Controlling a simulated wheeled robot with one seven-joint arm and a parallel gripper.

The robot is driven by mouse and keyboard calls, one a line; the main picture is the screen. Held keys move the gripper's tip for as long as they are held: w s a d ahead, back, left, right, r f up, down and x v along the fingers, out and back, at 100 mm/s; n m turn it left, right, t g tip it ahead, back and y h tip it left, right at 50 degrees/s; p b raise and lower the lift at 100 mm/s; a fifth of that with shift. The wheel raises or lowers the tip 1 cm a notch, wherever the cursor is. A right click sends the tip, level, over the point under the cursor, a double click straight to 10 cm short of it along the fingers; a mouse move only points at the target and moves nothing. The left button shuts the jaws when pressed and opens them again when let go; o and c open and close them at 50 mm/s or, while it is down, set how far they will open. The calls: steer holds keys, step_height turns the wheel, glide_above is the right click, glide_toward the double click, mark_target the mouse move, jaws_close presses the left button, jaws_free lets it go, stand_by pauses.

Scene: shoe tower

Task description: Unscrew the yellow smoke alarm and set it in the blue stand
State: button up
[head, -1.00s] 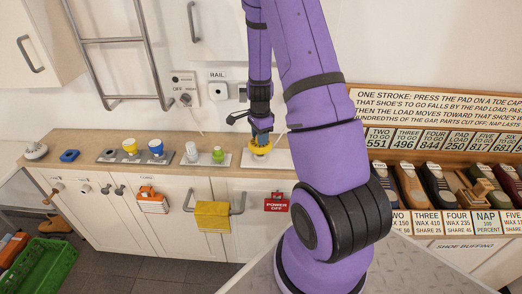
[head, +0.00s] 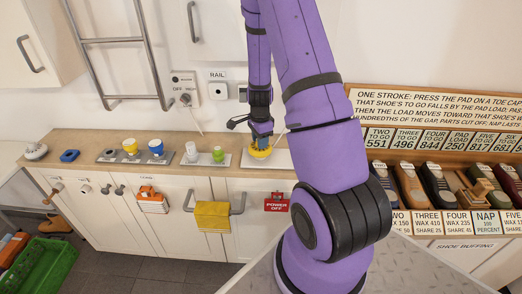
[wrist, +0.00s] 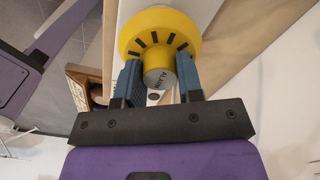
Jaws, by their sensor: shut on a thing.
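The yellow smoke alarm (head: 257,153) is at the white plate on the counter's right part, under my gripper (head: 262,142). In the wrist view the alarm (wrist: 160,22) is a wide yellow disc with dark slots and a grey hub lettered "ALARM" (wrist: 160,79). My gripper (wrist: 159,82) has its blue fingers on both sides of the hub and is shut on it. A low blue ring-like piece (head: 70,155), which looks like the blue stand, sits on the counter at the far left, well away from my gripper. The alarm's underside is hidden.
A white round device (head: 36,151) stands left of the blue piece. A shoe display (head: 430,180) stands at the right. Bare counter lies along the front.

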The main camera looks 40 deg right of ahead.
steer(key=shift+f, duration=0.8)
stand_by(0.4)
steer(key=o, duration=1.1)
steer(key=shift+r, duration=4.5)
